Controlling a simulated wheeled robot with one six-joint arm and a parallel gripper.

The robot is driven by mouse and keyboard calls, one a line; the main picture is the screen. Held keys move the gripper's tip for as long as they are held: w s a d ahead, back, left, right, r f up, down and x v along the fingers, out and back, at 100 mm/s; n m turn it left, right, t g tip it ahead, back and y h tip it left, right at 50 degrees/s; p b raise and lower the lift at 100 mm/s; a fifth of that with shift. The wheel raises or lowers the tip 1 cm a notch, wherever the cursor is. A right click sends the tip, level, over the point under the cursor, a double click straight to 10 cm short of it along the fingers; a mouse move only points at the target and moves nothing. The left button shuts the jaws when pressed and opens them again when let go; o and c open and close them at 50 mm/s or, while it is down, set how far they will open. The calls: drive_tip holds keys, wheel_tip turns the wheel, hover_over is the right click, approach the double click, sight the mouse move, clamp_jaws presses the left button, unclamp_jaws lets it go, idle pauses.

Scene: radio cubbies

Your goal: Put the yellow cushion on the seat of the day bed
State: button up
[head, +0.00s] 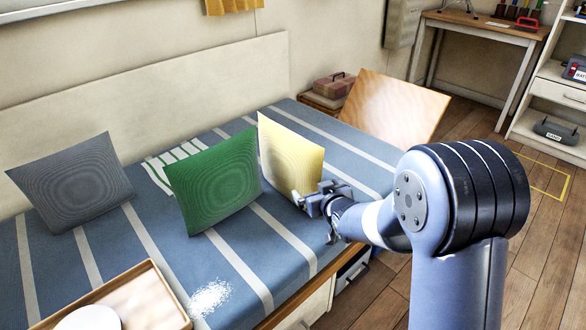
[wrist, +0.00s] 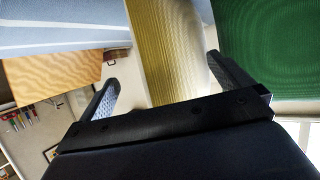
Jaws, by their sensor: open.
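The yellow cushion (head: 290,155) stands tilted upright on the blue striped day bed (head: 345,165), to the right of the green cushion. My gripper (head: 304,199) is open at the cushion's lower right edge. In the wrist view, the yellow cushion (wrist: 168,45) lies between the two spread fingers of my gripper (wrist: 166,80), with a gap beside the left finger. I cannot tell whether the right finger touches it. The cushion's bottom right corner is partly hidden by my gripper in the head view.
A green cushion (head: 215,180) stands close to the left, and a grey cushion (head: 72,183) is farther left. A wooden tray (head: 150,301) with a white round item sits at the front left. White specks (head: 209,297) lie beside it. A wooden board (head: 392,112) leans beyond the bed.

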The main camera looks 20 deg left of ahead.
sight(314, 190)
drive_tip(key=b+x, duration=0.1)
drive_tip(key=x, duration=0.2)
drive_tip(key=shift+s+a+f, duration=0.1)
drive_tip(key=shift+s+f, duration=0.1)
drive_tip(key=shift+w+a+f, duration=0.1)
drive_tip(key=shift+w+a, duration=0.2)
drive_tip(key=shift+w, duration=0.2)
drive_tip(key=shift+c, duration=0.2)
